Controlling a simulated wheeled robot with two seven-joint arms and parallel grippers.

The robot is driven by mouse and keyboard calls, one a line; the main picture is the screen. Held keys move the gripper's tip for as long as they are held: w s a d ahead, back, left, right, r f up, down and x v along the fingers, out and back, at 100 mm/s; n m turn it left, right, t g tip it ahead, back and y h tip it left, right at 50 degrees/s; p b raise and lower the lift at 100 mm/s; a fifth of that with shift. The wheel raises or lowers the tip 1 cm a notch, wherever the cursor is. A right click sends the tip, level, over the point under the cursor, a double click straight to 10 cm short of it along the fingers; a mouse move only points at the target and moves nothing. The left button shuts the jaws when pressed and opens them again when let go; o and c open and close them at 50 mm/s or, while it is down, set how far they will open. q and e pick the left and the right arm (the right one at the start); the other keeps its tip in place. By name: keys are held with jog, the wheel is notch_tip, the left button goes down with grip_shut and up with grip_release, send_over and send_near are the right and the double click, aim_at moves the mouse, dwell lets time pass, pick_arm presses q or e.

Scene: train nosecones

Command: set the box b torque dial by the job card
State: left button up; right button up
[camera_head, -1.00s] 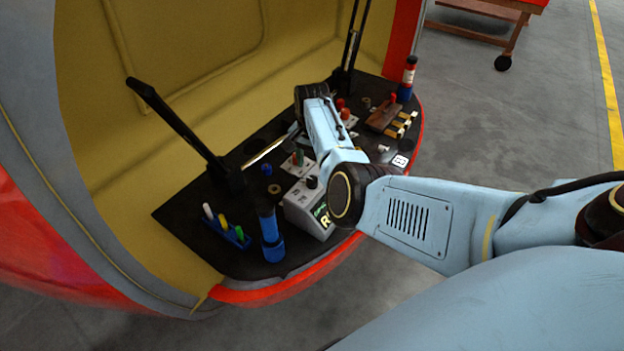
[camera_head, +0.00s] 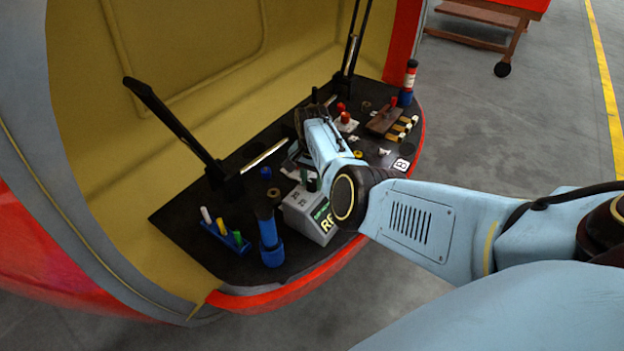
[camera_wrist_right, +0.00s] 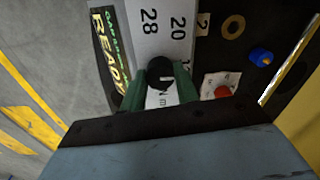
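The grey torque box (camera_head: 298,212) stands near the front edge of the black deck. The box's top face (camera_wrist_right: 148,45) bears the numbers 28 and 20, and part of a third shows. The round black dial (camera_wrist_right: 159,72) has a light pointer mark. My right gripper (camera_wrist_right: 163,82) has its green fingers on either side of the dial, very close; whether they press on it I cannot tell. The arm partly covers the box in the head view. I cannot make out a job card. My left gripper is not in view.
A white plate with a red knob (camera_wrist_right: 223,92), a brass ring (camera_wrist_right: 233,27) and a blue cap (camera_wrist_right: 261,57) lie beside the box. A blue marker rack (camera_head: 224,236) and a blue cylinder (camera_head: 270,245) stand to its left. A tilted black arm (camera_head: 172,122) rises behind.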

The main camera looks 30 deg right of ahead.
jog(key=shift+c, duration=0.6)
jog(key=shift+n, duration=0.4)
jog(key=n+p, duration=0.1)
jog(key=n, duration=0.1)
jog(key=shift+r+n+p, duration=0.1)
jog(key=shift+n+p, duration=0.25)
jog(key=shift+n, duration=0.05)
jog(key=n+p, duration=0.1)
jog(key=n, duration=0.3)
jog(key=shift+n, duration=0.3)
jog(key=n, duration=0.9)
jog(key=shift+d+n, duration=0.1)
jog(key=shift+n, duration=0.3)
